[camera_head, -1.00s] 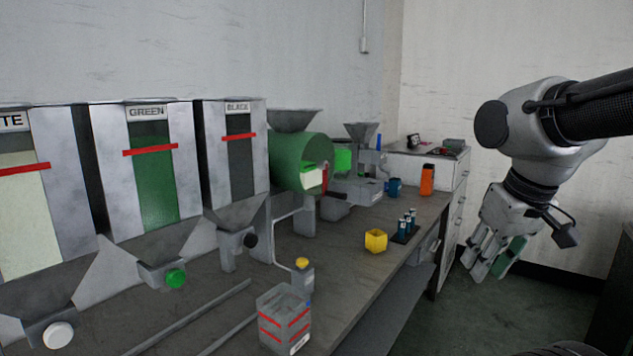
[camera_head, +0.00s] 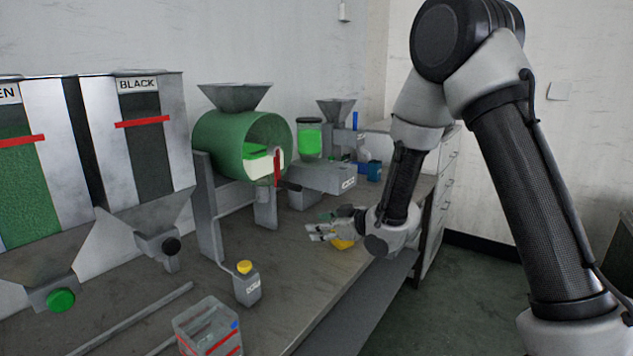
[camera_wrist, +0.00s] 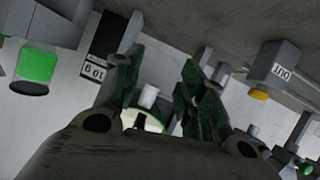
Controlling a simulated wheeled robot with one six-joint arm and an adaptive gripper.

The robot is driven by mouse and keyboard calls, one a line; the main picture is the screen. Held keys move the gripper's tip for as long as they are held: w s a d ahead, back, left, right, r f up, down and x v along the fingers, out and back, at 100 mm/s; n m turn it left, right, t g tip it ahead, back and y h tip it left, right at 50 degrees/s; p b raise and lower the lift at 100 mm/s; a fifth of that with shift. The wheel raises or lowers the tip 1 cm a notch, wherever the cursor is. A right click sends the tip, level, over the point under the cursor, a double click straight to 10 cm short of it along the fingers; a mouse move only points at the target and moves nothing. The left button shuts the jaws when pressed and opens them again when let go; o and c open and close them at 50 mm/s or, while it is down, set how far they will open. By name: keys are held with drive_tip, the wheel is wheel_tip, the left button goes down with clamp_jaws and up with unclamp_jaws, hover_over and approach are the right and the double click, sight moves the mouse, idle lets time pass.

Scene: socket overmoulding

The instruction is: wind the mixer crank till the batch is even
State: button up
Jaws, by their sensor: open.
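The green mixer drum (camera_head: 222,146) lies on its side on a stand at the bench back. Its open end shows separate green and cream patches (camera_head: 256,160). A red crank arm (camera_head: 277,166) with a dark handle (camera_head: 289,185) is at its front. My gripper (camera_head: 318,230) is open and empty above the bench, right of and lower than the crank, its fingers pointing left and apart from it.
A yellow container (camera_head: 343,244) is partly hidden behind my gripper. The black hopper (camera_head: 150,140) is left of the drum. A jar of bright green (camera_head: 309,140) is right of it.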

sight(279, 183)
wheel_tip(279, 183, up, 10)
drive_tip(key=a+n+t+y, duration=0.1)
drive_tip(key=a+t+y, duration=0.15)
drive_tip(key=y, duration=0.25)
drive_tip(key=shift+g, duration=0.35)
drive_tip(key=x, duration=0.8)
drive_tip(key=shift+w+d, duration=0.15)
drive_tip(key=shift+w, duration=0.05)
drive_tip(key=shift+c, duration=0.2)
clamp_jaws()
